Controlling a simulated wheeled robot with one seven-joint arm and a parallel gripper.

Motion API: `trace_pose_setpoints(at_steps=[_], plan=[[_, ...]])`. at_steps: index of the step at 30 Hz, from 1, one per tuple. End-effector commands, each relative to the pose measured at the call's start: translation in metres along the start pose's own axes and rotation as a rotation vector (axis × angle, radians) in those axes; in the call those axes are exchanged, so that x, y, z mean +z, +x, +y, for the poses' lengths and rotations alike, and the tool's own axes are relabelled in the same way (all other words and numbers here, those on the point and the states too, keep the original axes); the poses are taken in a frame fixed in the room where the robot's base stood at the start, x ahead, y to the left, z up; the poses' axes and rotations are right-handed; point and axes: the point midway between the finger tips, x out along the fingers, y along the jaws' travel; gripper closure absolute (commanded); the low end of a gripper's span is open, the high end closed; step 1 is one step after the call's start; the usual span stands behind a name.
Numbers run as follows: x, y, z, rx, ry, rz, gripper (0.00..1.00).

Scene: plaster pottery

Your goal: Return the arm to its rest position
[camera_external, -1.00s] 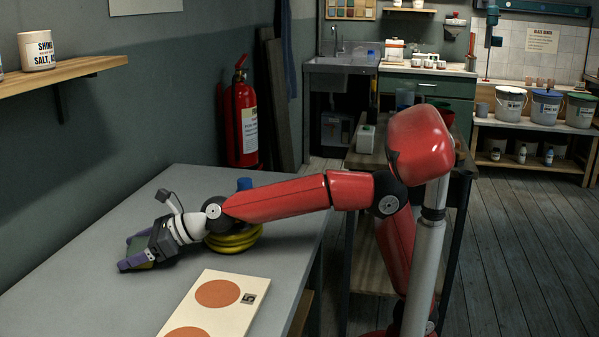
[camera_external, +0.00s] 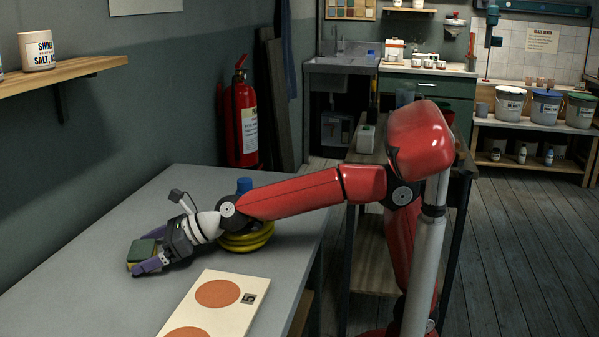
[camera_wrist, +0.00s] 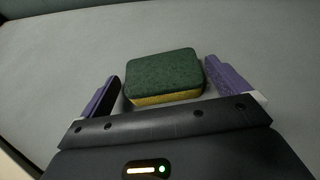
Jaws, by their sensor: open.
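My gripper (camera_external: 145,258) is low over the grey table, at its left part, with its purple fingers apart. In the wrist view my gripper (camera_wrist: 163,88) has one finger on each side of a green and yellow sponge (camera_wrist: 163,75), with a gap on both sides. The sponge lies flat on the table, green side up. In the external view the sponge (camera_external: 141,249) shows just beyond the fingers, partly hidden by them. My red arm reaches across the table from the right.
The grey table (camera_external: 110,295) has a cream board with orange discs (camera_external: 218,294) at its front. Yellow rings (camera_external: 246,240) and a blue-topped thing (camera_external: 244,185) are close to my forearm. A shelf (camera_external: 70,78) with a white pot is on the left wall.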

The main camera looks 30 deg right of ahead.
Motion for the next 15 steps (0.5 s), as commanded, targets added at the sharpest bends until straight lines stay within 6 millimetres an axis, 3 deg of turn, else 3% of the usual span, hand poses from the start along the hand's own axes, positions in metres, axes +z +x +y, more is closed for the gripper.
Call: trace_pose_setpoints(at_steps=[6, 15], plan=[[0.009, -0.036, -0.002, -0.004, 0.001, -0.015, 0.00], [0.011, -0.052, -0.001, -0.003, -0.001, -0.021, 0.00]])
